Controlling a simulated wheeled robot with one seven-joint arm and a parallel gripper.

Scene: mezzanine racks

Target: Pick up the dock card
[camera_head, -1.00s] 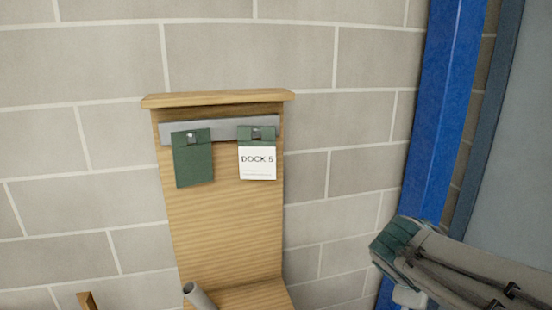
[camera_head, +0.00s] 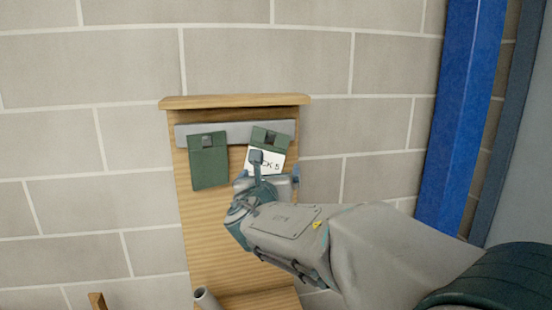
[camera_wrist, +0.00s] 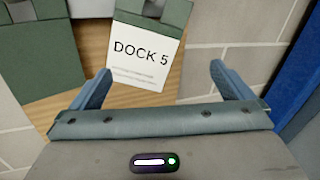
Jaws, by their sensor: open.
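A plain green card (camera_head: 208,163) hangs left of the dock card and also shows in the wrist view (camera_wrist: 40,48). The wooden board (camera_head: 205,240) has a top ledge and a lower shelf. A grey tube (camera_head: 206,298) stands at its foot. A blue post (camera_head: 457,120) is at right.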

